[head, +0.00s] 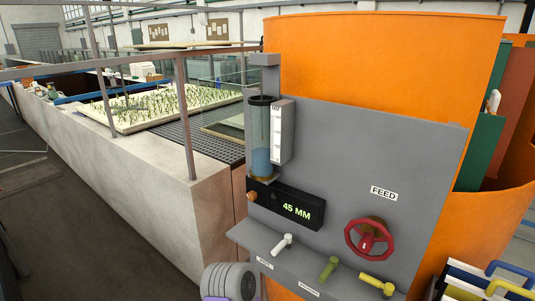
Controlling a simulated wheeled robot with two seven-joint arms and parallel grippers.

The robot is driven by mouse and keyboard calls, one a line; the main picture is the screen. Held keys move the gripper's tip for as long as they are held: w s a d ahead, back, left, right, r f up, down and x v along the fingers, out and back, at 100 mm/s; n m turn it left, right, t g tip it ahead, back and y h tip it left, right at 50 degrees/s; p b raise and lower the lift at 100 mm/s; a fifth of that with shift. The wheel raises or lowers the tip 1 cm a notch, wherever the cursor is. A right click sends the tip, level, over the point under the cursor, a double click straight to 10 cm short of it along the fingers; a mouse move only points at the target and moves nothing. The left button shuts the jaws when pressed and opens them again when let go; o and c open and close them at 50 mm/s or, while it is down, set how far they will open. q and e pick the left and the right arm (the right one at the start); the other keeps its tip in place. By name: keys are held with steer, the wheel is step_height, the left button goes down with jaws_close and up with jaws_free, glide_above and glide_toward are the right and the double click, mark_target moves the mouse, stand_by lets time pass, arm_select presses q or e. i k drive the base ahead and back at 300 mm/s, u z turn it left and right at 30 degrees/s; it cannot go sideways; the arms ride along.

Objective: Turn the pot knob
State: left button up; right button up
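A grey panel (375,150) carries the controls at the centre right. A clear upright cylinder (261,130) with blue liquid in its lower part is fixed at the panel's left edge. Below it, a black box (285,204) reads "45 MM", with a small orange-brown knob (252,196) on its left end. A white handle (282,244), an olive handle (328,268) and a yellow handle (376,283) stick out along the lower ledge. Neither gripper shows.
A red handwheel (370,239) sits under a "FEED" label (384,194). A large orange tank (390,60) stands behind the panel. A grey ribbed round object (229,282) is low in front of the ledge. A concrete wall (130,165) runs left beside open floor (60,235).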

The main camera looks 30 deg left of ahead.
mark_target(252, 196)
steer(key=k, duration=1.15)
steer(key=u, duration=0.7)
steer(key=i, duration=1.45)
steer(key=z, duration=0.3)
